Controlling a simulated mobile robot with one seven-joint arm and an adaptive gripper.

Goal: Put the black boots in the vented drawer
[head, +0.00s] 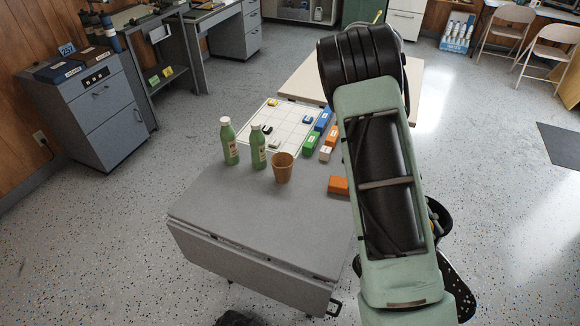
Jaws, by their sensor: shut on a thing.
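My gripper is not in view. My green and black arm fills the right side of the head view and hides what is behind it. I cannot make out any black boots. A grey cabinet (117,138) with closed drawer fronts stands at the left wall. A grey desk with a drawer stack (240,36) stands at the back left. I see no vents on either, so I cannot tell which drawer is the vented one.
A grey folding table (225,212) stands in front, with green bottles (229,143), a brown cup (283,168), a white grid board (262,122) and coloured blocks (311,142). Black perforated parts (456,284) show beside my arm. Folding chairs (545,45) stand far right. The left floor is clear.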

